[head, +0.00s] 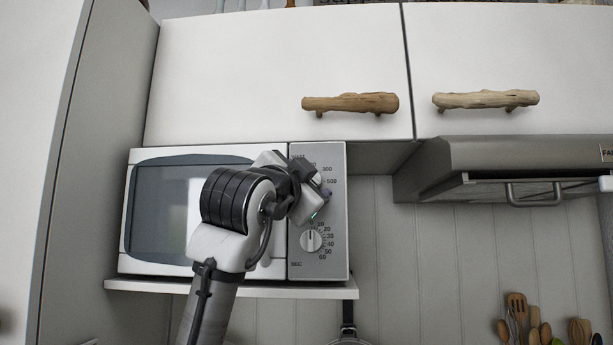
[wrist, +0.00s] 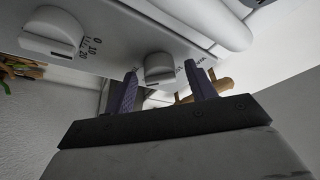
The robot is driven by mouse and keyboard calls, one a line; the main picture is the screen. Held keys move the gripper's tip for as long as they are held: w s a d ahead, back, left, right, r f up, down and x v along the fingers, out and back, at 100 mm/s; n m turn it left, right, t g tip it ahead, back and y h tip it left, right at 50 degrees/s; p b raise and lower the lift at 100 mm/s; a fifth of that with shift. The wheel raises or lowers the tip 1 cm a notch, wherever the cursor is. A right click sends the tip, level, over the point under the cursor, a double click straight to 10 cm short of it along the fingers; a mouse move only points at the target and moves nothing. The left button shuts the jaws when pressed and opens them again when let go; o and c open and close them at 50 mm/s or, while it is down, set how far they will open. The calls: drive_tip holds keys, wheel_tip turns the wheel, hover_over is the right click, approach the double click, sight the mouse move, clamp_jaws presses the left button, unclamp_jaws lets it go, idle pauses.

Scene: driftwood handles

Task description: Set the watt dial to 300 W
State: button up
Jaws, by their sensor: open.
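The white microwave (head: 205,151) stands on a shelf, with a grey control panel (head: 318,268) on its right side. The upper knob, the watt dial, is hidden behind my gripper (head: 322,196) in the head view; the marks 300 and 500 show beside it. In the wrist view the watt dial (wrist: 158,67) appears between the two purple fingertips of my gripper (wrist: 163,75). The fingers are open, one on each side of the dial; I cannot tell whether they touch it. Its pointer setting is not readable.
The lower timer dial (head: 311,241) is on the same panel and shows in the wrist view (wrist: 52,30). Cabinet doors with driftwood handles (head: 350,103) hang above. A range hood (head: 500,155) is to the right. The wall between is free.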

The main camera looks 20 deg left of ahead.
drive_tip(key=c, duration=1)
drive_tip(key=shift+f+n, duration=0.1)
drive_tip(key=shift+n, duration=0.2)
drive_tip(key=n+y+b, duration=0.1)
drive_tip(key=n+y, duration=0.2)
drive_tip(key=n, duration=0.3)
drive_tip(key=n+g+y+b, duration=0.1)
drive_tip(key=n+y, duration=0.2)
drive_tip(key=n, duration=0.3)
drive_tip(key=d+n+y, duration=0.1)
drive_tip(key=n+y, duration=0.2)
drive_tip(key=n, duration=0.4)
drive_tip(key=shift+w+y+b, duration=0.15)
drive_tip(key=shift+y+b, duration=0.15)
drive_tip(key=shift+b, duration=0.1)
drive_tip(key=shift+d+n+g+y+p, duration=0.1)
drive_tip(key=shift+n+g+y+p, duration=0.4)
drive_tip(key=shift+n, duration=0.85)
drive_tip(key=shift+n+g+y+p, duration=0.25)
drive_tip(key=shift+n+g, duration=0.35)
drive_tip(key=shift+n, duration=0.75)
